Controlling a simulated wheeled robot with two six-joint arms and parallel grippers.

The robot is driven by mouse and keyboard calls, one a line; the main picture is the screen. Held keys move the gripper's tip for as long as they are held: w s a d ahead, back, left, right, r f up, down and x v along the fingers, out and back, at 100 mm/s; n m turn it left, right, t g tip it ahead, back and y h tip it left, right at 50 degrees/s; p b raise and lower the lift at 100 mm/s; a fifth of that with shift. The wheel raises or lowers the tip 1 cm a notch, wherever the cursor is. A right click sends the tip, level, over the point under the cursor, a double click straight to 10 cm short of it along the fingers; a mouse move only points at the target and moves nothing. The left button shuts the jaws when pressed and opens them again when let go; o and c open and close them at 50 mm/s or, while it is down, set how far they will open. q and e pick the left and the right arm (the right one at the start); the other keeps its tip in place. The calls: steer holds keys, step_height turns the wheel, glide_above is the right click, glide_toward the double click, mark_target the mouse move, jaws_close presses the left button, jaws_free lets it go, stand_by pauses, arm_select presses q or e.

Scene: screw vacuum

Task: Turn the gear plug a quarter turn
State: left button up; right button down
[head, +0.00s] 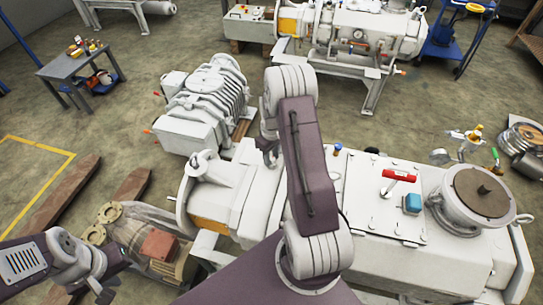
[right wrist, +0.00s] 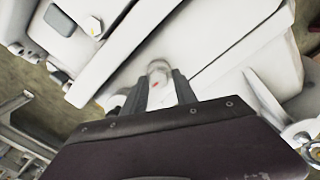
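My right gripper (head: 268,152) is over the long white vacuum machine (head: 375,180) in the head view, at the end of my arm across the middle. In the right wrist view its two dark fingers (right wrist: 162,88) stand apart. A small pale round knob with a red spot, which looks like the gear plug (right wrist: 158,68), shows between and just beyond the fingertips. I cannot tell whether the fingers touch it. The plug is not discernible in the head view. My left gripper (head: 106,290) is at the lower left, partly cut off, away from the plug.
The white machine's top carries a red-handled part (head: 398,175), a blue block (head: 412,203) and a brown-topped round port (head: 482,191). A ribbed white pump (head: 207,95) stands behind. A rusty motor (head: 150,240) lies near my left arm. A grey table (head: 80,65) is at the far left.

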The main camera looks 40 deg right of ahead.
mark_target(272, 158)
steer(key=n+p, duration=0.1)
steer(key=n, duration=0.2)
steer(key=shift+r, duration=0.15)
steer(key=n, duration=0.4)
steer(key=shift+n, duration=0.3)
steer(key=shift+n+p, duration=0.3)
steer(key=shift+n, duration=0.8)
steer(key=c, duration=1)
jaws_free()
steer(key=shift+c, duration=0.2)
steer(key=shift+o, duration=0.7)
steer(key=shift+d+f, duration=0.1)
steer(key=shift+f, duration=0.15)
steer(key=shift+r, duration=0.1)
step_height(272, 158, up, 9)
steer(key=shift+f, duration=0.1)
